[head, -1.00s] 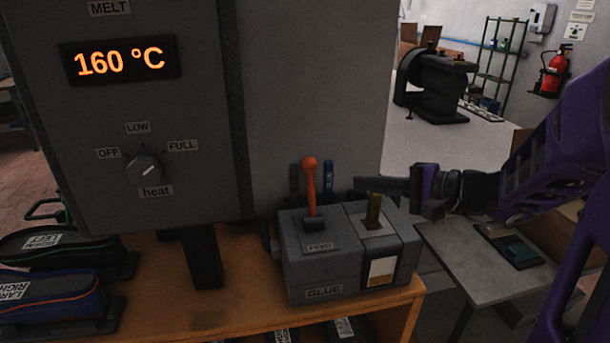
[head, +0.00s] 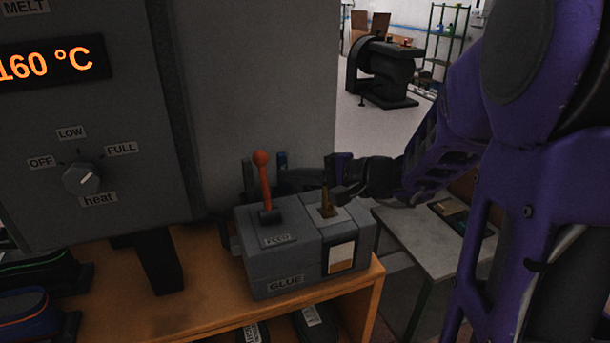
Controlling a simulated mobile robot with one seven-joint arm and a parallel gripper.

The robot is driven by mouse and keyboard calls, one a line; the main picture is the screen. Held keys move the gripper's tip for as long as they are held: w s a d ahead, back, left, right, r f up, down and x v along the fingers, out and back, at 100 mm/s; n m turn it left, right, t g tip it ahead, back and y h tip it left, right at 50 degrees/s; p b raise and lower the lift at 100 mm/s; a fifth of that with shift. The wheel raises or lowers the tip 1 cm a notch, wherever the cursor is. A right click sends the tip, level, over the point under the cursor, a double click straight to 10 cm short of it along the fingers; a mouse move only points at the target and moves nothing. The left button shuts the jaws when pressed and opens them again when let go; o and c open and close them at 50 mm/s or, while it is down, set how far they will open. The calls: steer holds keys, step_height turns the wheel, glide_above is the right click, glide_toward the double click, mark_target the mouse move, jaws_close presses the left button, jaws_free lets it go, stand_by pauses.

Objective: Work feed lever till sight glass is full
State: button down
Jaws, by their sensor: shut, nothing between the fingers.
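The grey glue box (head: 262,270), labelled GLUE, stands at the right end of the wooden bench. Its orange feed lever (head: 265,182) rises from the FEED side, nearly upright with a slight lean left. The sight glass (head: 341,256) on the box front is mostly pale, with a thin amber band along its bottom. A brass-coloured stick (head: 327,204) stands in the top right of the box. My gripper (head: 290,180) is shut and empty, pointing left behind the stick, just right of the lever. I cannot tell whether it touches the lever.
The grey machine's display (head: 45,62) reads 160 °C, and its heat knob (head: 82,179) is below. The machine's wall closes off the left and back. A grey side table (head: 405,235) stands right of the box. A dark press (head: 385,72) stands far behind.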

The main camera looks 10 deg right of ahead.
mark_target(264, 183)
steer(key=x, duration=0.5)
